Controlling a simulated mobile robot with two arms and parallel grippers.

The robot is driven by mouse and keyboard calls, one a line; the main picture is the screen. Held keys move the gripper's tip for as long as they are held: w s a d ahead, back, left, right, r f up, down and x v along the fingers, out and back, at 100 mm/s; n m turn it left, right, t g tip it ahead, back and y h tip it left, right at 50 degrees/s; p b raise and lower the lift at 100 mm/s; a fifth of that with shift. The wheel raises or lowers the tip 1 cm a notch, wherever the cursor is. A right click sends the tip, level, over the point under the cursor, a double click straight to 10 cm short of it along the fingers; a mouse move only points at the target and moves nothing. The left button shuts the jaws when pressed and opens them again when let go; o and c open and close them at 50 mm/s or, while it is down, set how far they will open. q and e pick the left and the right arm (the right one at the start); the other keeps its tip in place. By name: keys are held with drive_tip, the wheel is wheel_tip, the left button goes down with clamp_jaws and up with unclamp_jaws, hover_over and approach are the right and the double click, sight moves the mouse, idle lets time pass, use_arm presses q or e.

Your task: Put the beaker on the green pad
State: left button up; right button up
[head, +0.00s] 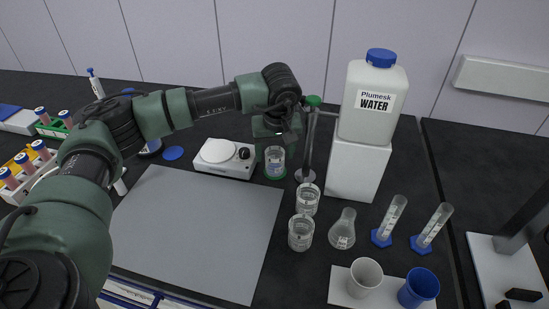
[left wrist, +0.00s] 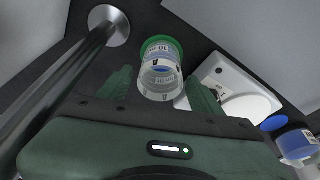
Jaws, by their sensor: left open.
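A clear glass beaker (head: 275,160) stands upright near the back of the bench, right of the white hotplate. It also shows in the left wrist view (left wrist: 160,75). A small round green pad (left wrist: 163,43) shows under and around the beaker's base, and the beaker appears to rest on it. My left gripper (head: 275,146) reaches down from above at the beaker. In the left wrist view its two fingers are spread, one on either side of the beaker, with visible gaps. The beaker hides most of the pad. My right gripper is not in view.
A metal stand (head: 309,150) rises close right of the beaker, before the white water container (head: 374,95). The hotplate (head: 226,157) is close left. Two more beakers (head: 307,199) and a flask (head: 343,231) stand in front. The grey mat (head: 200,230) is clear.

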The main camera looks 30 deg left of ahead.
use_arm(q)
drive_tip(key=b+v, duration=0.1)
drive_tip(key=v, duration=0.8)
drive_tip(key=shift+r, duration=0.1)
